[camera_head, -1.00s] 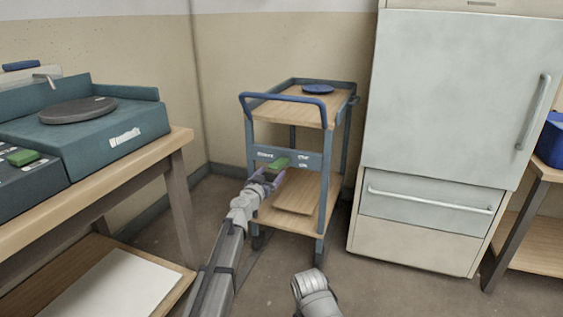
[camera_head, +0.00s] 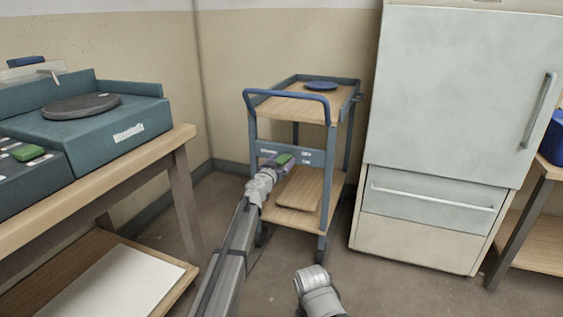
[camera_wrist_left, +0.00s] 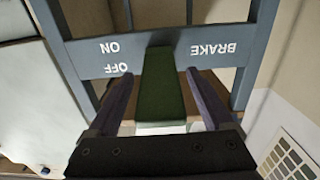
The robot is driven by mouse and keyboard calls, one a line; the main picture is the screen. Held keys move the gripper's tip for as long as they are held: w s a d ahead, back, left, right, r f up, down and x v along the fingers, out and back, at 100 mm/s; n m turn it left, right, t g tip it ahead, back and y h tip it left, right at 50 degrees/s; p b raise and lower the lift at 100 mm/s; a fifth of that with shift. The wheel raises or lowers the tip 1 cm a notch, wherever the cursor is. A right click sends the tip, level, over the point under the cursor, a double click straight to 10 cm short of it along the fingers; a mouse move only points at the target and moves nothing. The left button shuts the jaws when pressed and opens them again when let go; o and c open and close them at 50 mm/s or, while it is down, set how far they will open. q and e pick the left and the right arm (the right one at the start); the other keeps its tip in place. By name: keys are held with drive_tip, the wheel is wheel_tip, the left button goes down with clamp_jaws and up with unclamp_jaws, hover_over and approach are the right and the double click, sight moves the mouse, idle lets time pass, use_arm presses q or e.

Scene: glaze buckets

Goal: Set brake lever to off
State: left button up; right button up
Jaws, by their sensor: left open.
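The green brake lever (camera_head: 284,159) is on the blue-grey front panel of the cart (camera_head: 327,158), to the left of the small OFF and ON labels in the head view. In the left wrist view the lever (camera_wrist_left: 161,88) stands between the fingers of my left gripper (camera_wrist_left: 158,76), with a gap on each side. The panel there (camera_wrist_left: 85,58) reads BRAKE, OFF and ON upside down. My left gripper (camera_head: 279,163) is open, its tips close to the panel. I cannot tell which label the lever points to. My right gripper is out of view.
A blue plate (camera_head: 322,86) lies on the cart's top shelf, behind the blue handle (camera_head: 287,94). A wooden bench (camera_head: 150,156) with a potter's wheel (camera_head: 81,106) stands left. A tall pale cabinet (camera_head: 455,100) stands close on the right.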

use_arm(q)
clamp_jaws()
idle(0.6)
idle(0.3)
